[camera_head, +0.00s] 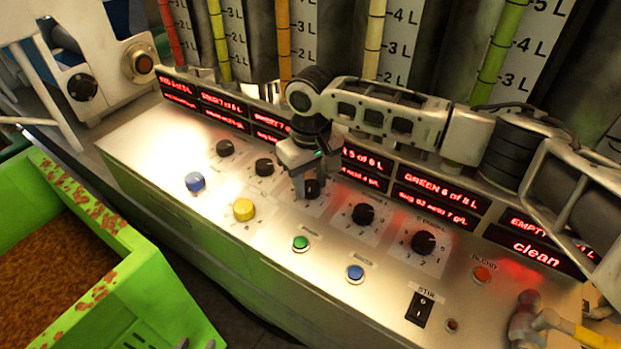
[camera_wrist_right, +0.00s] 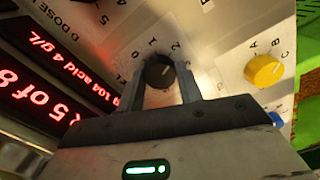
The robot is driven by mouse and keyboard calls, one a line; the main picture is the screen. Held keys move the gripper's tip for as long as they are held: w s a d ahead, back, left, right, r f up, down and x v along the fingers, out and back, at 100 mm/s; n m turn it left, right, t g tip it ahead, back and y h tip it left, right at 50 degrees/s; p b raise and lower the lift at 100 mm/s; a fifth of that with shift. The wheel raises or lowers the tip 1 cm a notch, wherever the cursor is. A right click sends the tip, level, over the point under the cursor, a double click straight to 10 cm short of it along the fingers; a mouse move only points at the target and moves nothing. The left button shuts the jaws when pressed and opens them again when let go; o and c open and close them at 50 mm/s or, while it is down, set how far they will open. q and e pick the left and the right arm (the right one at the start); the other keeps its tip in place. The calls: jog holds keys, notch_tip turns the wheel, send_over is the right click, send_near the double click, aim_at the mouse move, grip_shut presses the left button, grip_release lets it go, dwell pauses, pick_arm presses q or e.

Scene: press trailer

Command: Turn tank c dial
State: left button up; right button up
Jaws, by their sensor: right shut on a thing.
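The dial for tank C is the black knob (camera_head: 312,190), third from the left in a row of black dose dials on the metal panel. In the right wrist view the same knob (camera_wrist_right: 157,72) stands between the fingers, with printed numbers around it. My right gripper (camera_head: 306,190) points down and is shut on this knob; its fingers (camera_wrist_right: 163,88) touch the knob's two sides. The dial's own letter is hidden. At the bottom left edge of the head view two dark tips of my left gripper (camera_head: 196,345) show, apart and empty, away from the panel.
Other black dials (camera_head: 363,213) flank the held one. Below are a yellow selector knob (camera_head: 243,209), a blue knob (camera_head: 195,182), a green button (camera_head: 301,243) and a blue button (camera_head: 355,273). Red displays (camera_head: 436,194) line the back. A green bin (camera_head: 150,270) stands at left.

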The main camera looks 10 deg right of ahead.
jog(key=shift+r+m+p, duration=0.15)
jog(key=shift+m+p, duration=1.05)
jog(key=m, duration=0.2)
jog(key=shift+m, duration=0.4)
jog(key=m, duration=0.3)
jog(key=shift+m, duration=0.3)
jog(key=m, duration=0.4)
jog(key=shift+m, duration=2.4)
jog(key=o, duration=1)
